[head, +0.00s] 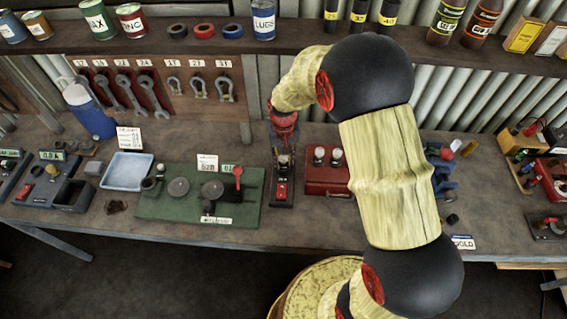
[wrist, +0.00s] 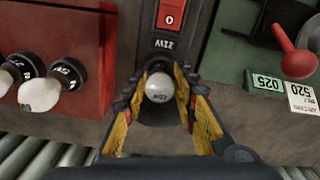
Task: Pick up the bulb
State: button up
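A white, round bulb (wrist: 159,87) sits in the dark socket of a narrow black stand (wrist: 150,38) with a red switch (wrist: 170,15). In the head view the black stand (head: 283,203) is at the middle of the bench. My gripper (wrist: 160,80) is over the socket, its yellow-padded fingers spread on either side of the bulb. A small gap shows between bulb and fingers. In the head view my gripper (head: 284,140) is above the stand's back end; its fingertips are hard to make out there.
A red box (head: 325,182) with two more bulbs (wrist: 40,95) stands close beside the stand. On the other side is a green board (head: 165,207) with round plates and a red spoon-like part (head: 238,173). Wrenches hang on the back panel (head: 175,100); a shelf (head: 190,40) runs above.

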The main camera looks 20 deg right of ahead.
jog(key=c, duration=0.6)
grip_shut()
